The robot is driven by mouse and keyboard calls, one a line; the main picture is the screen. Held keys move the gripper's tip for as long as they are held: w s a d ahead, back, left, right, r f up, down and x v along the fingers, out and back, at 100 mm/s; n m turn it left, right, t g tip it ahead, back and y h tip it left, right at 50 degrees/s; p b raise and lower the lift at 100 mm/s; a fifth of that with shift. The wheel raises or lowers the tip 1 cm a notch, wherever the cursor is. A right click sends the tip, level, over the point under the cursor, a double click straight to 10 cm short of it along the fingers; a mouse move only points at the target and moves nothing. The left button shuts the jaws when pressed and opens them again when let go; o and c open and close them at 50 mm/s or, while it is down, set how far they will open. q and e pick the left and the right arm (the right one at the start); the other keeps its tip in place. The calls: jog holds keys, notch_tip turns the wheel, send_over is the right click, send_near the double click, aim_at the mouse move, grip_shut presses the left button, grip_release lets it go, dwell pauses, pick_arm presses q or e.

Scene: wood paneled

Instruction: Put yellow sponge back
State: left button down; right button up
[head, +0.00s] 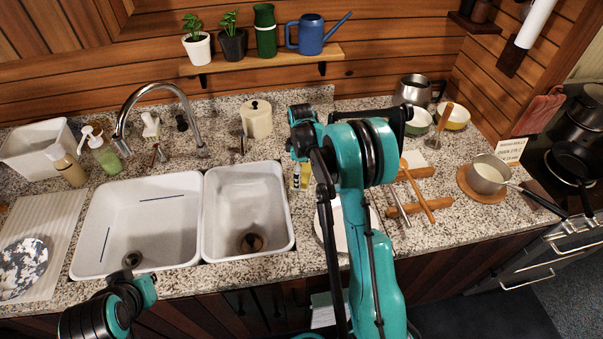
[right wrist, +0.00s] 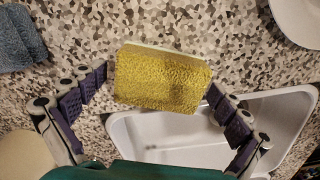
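The yellow sponge (right wrist: 163,80) is a rough yellow block with a paler layer along one edge. In the right wrist view it sits between the two fingers of my right gripper (right wrist: 160,82), with a fingertip against each short side. In the head view a small part of the sponge (head: 304,172) shows beside my right arm, just right of the small sink basin; the gripper there is mostly hidden. I cannot tell how high the sponge is above the counter. Of my left arm only dark and teal links show at the lower left; its fingers are out of view.
A double sink (head: 140,222) lies to the left, with a curved faucet (head: 160,90) behind it. A round canister (head: 257,118) stands behind the small basin. A blue cloth (right wrist: 20,38) and a white plate (right wrist: 300,18) lie on the counter. A rolling pin and a pot (head: 487,178) are further right.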

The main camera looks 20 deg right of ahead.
jog(key=shift+r+p, duration=0.3)
jog(key=shift+r, duration=0.25)
notch_tip(320, 180, up, 11)
jog(key=p, duration=0.2)
jog(key=s+a+r+m+t, duration=0.3)
jog(key=s+a+r+m, duration=0.3)
jog(key=s+r, duration=0.45)
jog(key=s+a+f+m+t, duration=0.1)
jog(key=s+a+m+t, duration=0.1)
jog(key=s, duration=0.5)
jog(key=s+a+f+m+t, duration=0.2)
jog(key=s+a, duration=0.1)
jog(key=s, duration=0.5)
jog(key=shift+s+a+f+m, duration=0.2)
jog(key=shift+s+a+m, duration=0.1)
jog(key=shift+a, duration=0.1)
